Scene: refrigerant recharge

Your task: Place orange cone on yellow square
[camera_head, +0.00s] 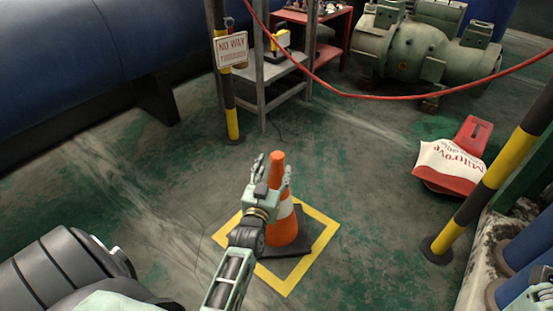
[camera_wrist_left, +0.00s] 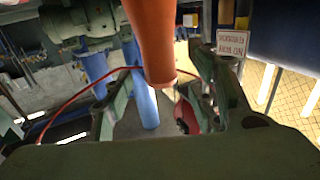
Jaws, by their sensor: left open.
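The orange cone (camera_head: 282,222) with a white band and black base stands upright on the floor. The outline's left part is partly hidden by my left arm. My right gripper is not in view.
A red hose or rope (camera_head: 400,97) hangs across the back. A striped post (camera_head: 232,125) with a sign stands behind left, another striped post (camera_head: 465,215) at right. The floor around the square is clear.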

